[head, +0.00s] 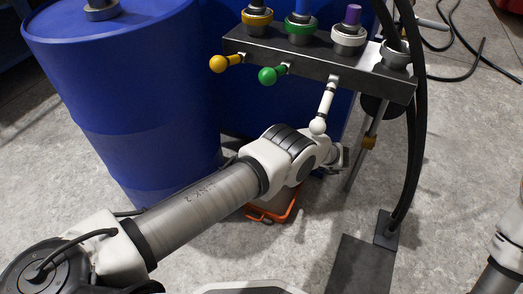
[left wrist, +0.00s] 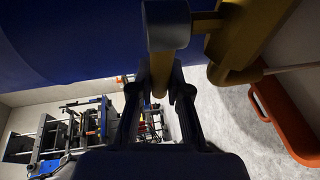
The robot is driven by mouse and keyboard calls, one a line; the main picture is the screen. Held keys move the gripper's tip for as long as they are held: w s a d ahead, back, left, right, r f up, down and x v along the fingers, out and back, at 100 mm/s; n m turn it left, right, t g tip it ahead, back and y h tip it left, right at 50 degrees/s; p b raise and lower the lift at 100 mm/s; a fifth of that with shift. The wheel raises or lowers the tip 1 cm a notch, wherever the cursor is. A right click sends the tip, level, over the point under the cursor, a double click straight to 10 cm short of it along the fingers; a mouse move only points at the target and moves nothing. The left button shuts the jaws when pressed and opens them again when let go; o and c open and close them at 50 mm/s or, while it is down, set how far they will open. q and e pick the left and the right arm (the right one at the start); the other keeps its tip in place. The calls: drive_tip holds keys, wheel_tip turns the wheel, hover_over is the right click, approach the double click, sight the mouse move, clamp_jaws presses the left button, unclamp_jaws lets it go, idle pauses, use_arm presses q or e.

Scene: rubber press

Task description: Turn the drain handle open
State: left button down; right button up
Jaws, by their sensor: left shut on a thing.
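In the left wrist view, the brass-coloured drain handle (left wrist: 160,72) hangs from a grey round hub (left wrist: 168,27) and runs down between my fingers. The hub joins a brass valve body (left wrist: 245,40) beside a blue drum (left wrist: 60,45). My left gripper (left wrist: 160,92) is shut on the handle, with one dark finger on each side. In the head view, my left arm reaches in below the manifold and my own wrist hides the handle and fingertips. My right gripper is out of view; only part of my right arm shows at the lower right edge.
A dark manifold (head: 315,68) with yellow, green and white levers stands above my left wrist. Black hoses (head: 418,150) hang at its right. An orange tray (head: 290,214) lies on the floor under the wrist. A large blue barrel (head: 130,90) stands at left.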

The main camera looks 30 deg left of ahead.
use_arm(q)
drive_tip(key=shift+s, duration=0.1)
drive_tip(key=c, duration=1.1)
unclamp_jaws()
drive_tip(key=shift+f, duration=0.1)
